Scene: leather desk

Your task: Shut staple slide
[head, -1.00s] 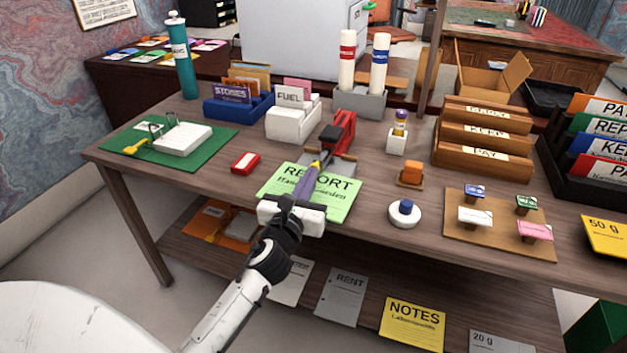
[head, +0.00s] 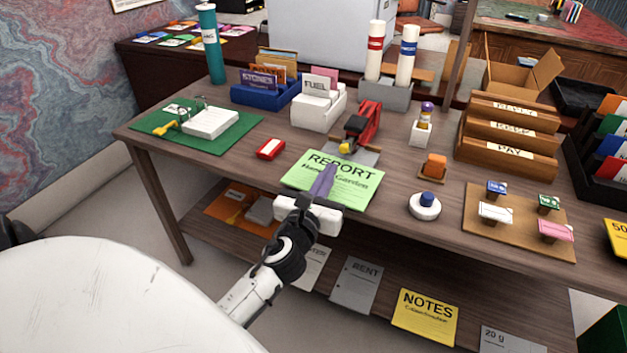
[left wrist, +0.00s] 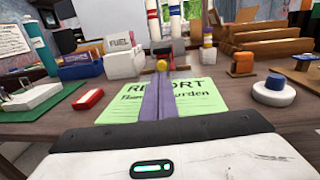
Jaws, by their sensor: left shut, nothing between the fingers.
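A red stapler (head: 368,121) stands on its grey base at the back of the desk, behind the green REPORT sheet (head: 358,184). The fingers (left wrist: 159,82) partly cover the sheet in the left wrist view. My right gripper is not in view.
A small red box (head: 270,149) lies left of the sheet. A white round stamp (head: 425,206) and an orange block (head: 434,165) stand to the right. A white FUEL card box (head: 318,107) stands left of the stapler, and a grey tube holder (head: 385,95) behind it.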

